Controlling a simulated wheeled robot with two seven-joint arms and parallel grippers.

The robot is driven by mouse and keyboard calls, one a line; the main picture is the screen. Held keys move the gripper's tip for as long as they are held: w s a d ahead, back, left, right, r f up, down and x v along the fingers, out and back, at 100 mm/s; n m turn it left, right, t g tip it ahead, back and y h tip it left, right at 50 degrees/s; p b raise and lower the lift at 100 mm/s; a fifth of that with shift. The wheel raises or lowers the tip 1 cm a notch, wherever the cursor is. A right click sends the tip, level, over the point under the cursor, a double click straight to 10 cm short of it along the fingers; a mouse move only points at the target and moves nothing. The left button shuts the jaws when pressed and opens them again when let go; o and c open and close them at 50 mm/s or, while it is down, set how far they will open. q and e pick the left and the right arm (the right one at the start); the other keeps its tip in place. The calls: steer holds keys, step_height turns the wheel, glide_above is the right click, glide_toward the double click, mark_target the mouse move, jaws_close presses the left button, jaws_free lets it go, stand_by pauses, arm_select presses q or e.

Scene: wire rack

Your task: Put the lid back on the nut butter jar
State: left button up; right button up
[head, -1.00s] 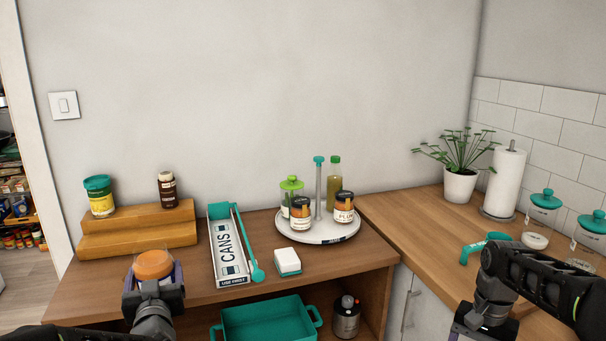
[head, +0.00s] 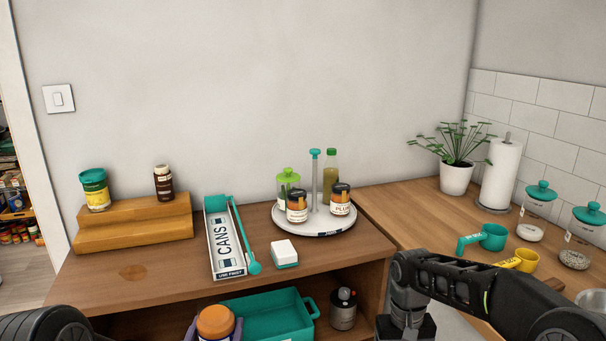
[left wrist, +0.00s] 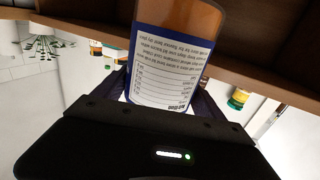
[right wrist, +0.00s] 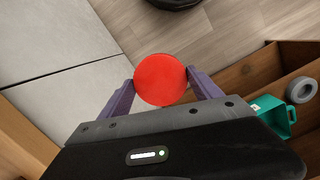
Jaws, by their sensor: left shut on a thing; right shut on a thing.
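The nut butter jar (head: 215,321) is held by my left gripper (head: 214,334) low in front of the wooden counter, its orange-brown top facing up in the head view. In the left wrist view, the jar's blue and white label (left wrist: 172,62) sits between the fingers, upside down in the picture. My right gripper (right wrist: 161,82) is shut on a round red lid (right wrist: 160,80), in front of the grey cabinet doors and floor. In the head view my right gripper is at the bottom edge and the lid is hidden there. Jar and lid are apart.
The counter (head: 120,290) is clear at its front left.

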arm_select(q)
steer(key=shift+r, duration=0.15)
steer(key=shift+s+d+f+m+h, duration=0.5)
steer(key=shift+s+d+h, duration=0.2)
steer(key=shift+d, duration=0.2)
steer(key=shift+s+d+f+m+h, duration=0.4)
steer(key=shift+s+d+f+h, duration=0.15)
steer(key=shift+d+h, duration=0.25)
steer(key=s+d+f+m+g+h, duration=0.2)
steer(key=s+d+m+h, duration=0.1)
steer(key=d, duration=0.3)
steer(key=s+d+f+m+g+h, duration=0.2)
steer(key=s+d+m+h, duration=0.1)
steer(key=s+d+h, duration=0.2)
steer(key=shift+d+f+h, duration=0.3)
steer(key=shift+d+f, duration=0.05)
steer(key=shift+d, duration=0.2)
arm_select(e)
steer(key=a+r+m, duration=0.4)
steer(key=a+m, duration=0.1)
steer(key=a, duration=0.3)
steer(key=s+a+r+m+y, duration=0.1)
steer(key=a+r+m, duration=0.3)
steer(key=a, duration=0.4)
steer(key=s+a+r+m+t, duration=0.1)
steer(key=a+r+m, duration=0.2)
steer(key=a+m, duration=0.2)
steer(key=a, duration=0.3)
steer(key=shift+s+r+m, duration=0.2)
steer(key=shift+r+m, duration=0.2)
